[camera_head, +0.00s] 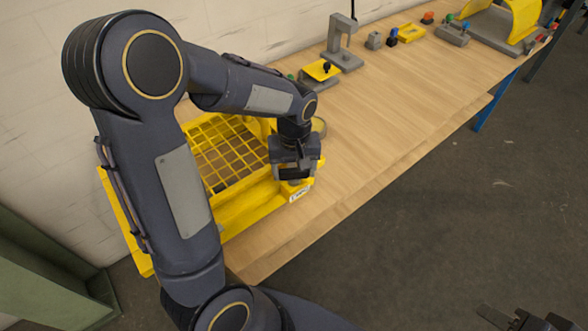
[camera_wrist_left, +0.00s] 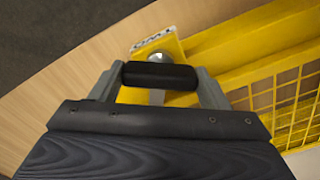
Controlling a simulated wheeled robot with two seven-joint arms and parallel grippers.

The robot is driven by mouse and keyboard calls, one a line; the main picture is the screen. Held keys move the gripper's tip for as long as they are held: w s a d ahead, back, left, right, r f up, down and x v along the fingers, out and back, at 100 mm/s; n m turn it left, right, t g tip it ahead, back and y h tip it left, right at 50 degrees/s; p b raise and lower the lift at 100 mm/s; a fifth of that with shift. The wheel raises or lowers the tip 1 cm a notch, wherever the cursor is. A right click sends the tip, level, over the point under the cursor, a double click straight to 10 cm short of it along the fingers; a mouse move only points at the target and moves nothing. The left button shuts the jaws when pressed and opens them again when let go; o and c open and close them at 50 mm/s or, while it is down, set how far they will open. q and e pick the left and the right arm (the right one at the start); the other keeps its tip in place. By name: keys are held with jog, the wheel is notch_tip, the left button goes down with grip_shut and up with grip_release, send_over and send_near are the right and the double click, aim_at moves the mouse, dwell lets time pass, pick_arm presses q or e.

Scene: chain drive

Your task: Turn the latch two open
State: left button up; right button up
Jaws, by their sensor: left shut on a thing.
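A yellow machine guard (camera_head: 243,211) with a mesh panel (camera_head: 222,150) stands at the near left end of the bench. My left gripper (camera_head: 295,172) is at this corner. In the left wrist view its two grey fingers are shut on the ends of the black latch handle (camera_wrist_left: 160,76). A round metal part (camera_wrist_left: 158,57) shows just behind the handle. My right gripper (camera_head: 527,320) is partly in view at the bottom right, away from the bench.
The wooden bench (camera_head: 385,110) is clear right of the guard. Farther along stand a grey stand (camera_head: 340,45), a yellow tray (camera_head: 322,70), small coloured parts and a yellow curved cover (camera_head: 523,18). A wall runs behind; a green cabinet (camera_head: 45,270) is at lower left.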

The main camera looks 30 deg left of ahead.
aim_at(294, 170)
pick_arm(q)
jog(key=m, duration=0.6)
jog(key=shift+m+b, duration=0.3)
jog(key=shift+b, duration=0.05)
jog(key=m, duration=0.5)
jog(key=shift+m, duration=0.3)
jog(key=o, duration=1)
notch_tip(294, 170, up, 8)
jog(key=shift+f, duration=0.1)
jog(key=shift+s, duration=0.1)
